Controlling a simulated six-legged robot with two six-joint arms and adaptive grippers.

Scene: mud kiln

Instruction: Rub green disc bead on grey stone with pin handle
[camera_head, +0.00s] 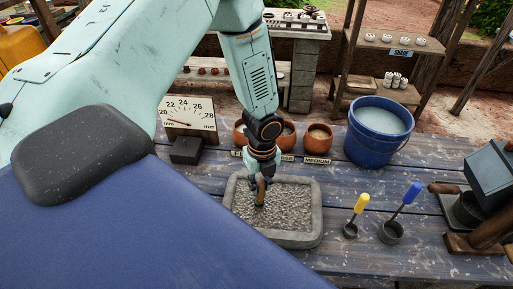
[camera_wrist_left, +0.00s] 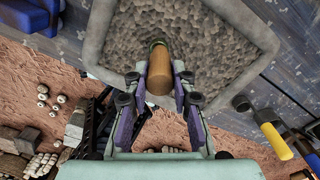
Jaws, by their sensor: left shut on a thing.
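My left gripper (camera_head: 262,178) points down over the grey stone (camera_head: 246,207), a shallow rimmed slab with a rough, pebbly middle. It is shut on a brown pin handle (camera_head: 261,188), which also shows between the fingers in the left wrist view (camera_wrist_left: 159,76). The green disc bead (camera_wrist_left: 157,42) is at the handle's far end, against the rough grey surface (camera_wrist_left: 205,35); in the head view only a small dark green bit shows at the tip. I cannot tell whether the bead touches the stone. My right gripper is not in view.
On the blue plank table, several orange-brown pots (camera_head: 318,137) and a dial gauge (camera_head: 188,115) stand behind the stone. A blue bucket (camera_head: 378,132) is behind right. A yellow-handled scoop (camera_head: 356,214) and a blue-handled scoop (camera_head: 397,222) stand to the right.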

